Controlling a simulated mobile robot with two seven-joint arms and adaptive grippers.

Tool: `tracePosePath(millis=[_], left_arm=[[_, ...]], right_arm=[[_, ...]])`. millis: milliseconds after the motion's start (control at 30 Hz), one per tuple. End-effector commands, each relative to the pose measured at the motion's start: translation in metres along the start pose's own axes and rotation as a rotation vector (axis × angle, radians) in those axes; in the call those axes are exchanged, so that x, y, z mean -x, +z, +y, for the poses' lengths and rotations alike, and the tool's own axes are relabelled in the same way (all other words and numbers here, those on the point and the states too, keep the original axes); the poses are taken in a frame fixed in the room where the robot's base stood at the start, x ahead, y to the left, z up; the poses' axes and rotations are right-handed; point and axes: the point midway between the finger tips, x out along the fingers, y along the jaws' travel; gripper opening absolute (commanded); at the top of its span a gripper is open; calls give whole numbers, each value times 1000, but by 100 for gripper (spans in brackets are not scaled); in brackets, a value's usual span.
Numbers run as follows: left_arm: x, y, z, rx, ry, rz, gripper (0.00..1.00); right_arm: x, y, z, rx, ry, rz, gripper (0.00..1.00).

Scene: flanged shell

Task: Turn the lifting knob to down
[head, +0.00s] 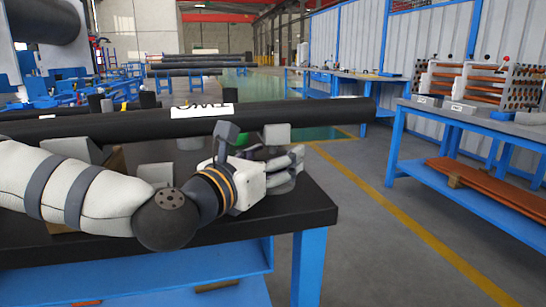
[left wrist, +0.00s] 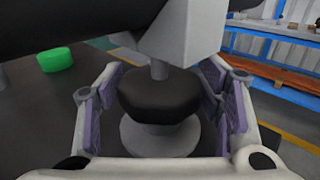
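The lifting knob (left wrist: 160,95) is a dark, rounded disc on a grey round base, with a thin stem up to a grey block (left wrist: 183,30) in the left wrist view. That block (head: 277,133) also shows in the head view under the black pipe, while the knob is hidden behind my gripper. My left gripper (left wrist: 160,100) has its purple-padded fingers apart on either side of the knob, with small gaps that look clear of it. In the head view my left gripper (head: 287,168) reaches right, low over the black table. My right gripper is not in view.
A long black pipe (head: 290,113) with a white label lies over the black-topped table (head: 300,207). A green rounded piece (left wrist: 55,60) stands left in the left wrist view. A blue bench (head: 400,150) with racks stands at right, across a clear floor aisle.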

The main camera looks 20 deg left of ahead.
Motion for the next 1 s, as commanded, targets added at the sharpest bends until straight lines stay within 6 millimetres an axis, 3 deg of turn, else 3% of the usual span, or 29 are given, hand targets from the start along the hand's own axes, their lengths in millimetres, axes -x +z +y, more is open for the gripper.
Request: tracePosePath(millis=[33, 100, 467, 1000], left_arm=[[0, 0, 0, 0, 0, 0, 41], [0, 0, 0, 0, 0, 0, 27], [0, 0, -1, -1, 50, 1, 27], [0, -1, -1, -1, 415, 4, 27]], right_arm=[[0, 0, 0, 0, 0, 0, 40], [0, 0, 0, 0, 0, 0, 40], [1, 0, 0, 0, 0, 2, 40], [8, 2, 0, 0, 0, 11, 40]])
